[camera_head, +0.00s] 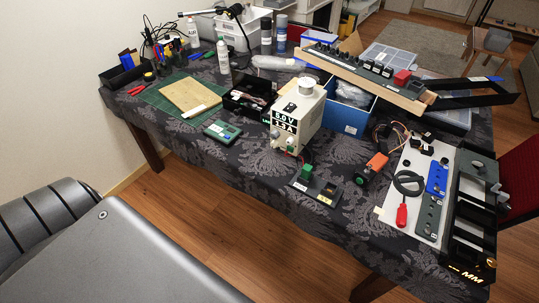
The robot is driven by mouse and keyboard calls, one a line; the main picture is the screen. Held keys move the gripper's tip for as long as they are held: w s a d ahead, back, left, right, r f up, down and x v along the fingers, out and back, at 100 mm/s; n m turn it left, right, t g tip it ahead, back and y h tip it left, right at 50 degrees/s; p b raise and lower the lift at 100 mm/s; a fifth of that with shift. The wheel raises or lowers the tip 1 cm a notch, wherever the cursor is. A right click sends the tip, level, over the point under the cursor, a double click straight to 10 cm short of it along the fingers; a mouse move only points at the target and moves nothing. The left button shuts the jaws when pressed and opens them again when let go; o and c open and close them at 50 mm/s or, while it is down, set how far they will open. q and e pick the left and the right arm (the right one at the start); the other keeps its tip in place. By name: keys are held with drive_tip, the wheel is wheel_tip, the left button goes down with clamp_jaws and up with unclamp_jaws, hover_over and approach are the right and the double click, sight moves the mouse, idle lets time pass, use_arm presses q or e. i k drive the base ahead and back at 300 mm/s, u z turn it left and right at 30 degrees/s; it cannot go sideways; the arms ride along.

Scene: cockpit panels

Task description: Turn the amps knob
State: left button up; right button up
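A cream bench power supply (298,115) stands upright on the cloth-covered table, near the middle of the view. Its dark display (285,121) reads 5.0 V over 1.3 A. Small fittings show on the lower front of its face, some of them green or red. They are too small to tell which one is the amps knob or how it is turned. Neither of my grippers is in view, and nothing touches the power supply.
A black box (245,104) stands just left of the supply and a blue box (346,118) behind it right. A small green-topped board (313,192) lies in front. A long switch panel (362,67) overhangs the back right. Bare cloth (245,152) lies front left.

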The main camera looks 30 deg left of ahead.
sight(275, 144)
drive_tip(key=k, duration=0.9)
drive_tip(key=u, duration=1.85)
drive_tip(key=i, duration=0.5)
drive_tip(key=z, duration=0.05)
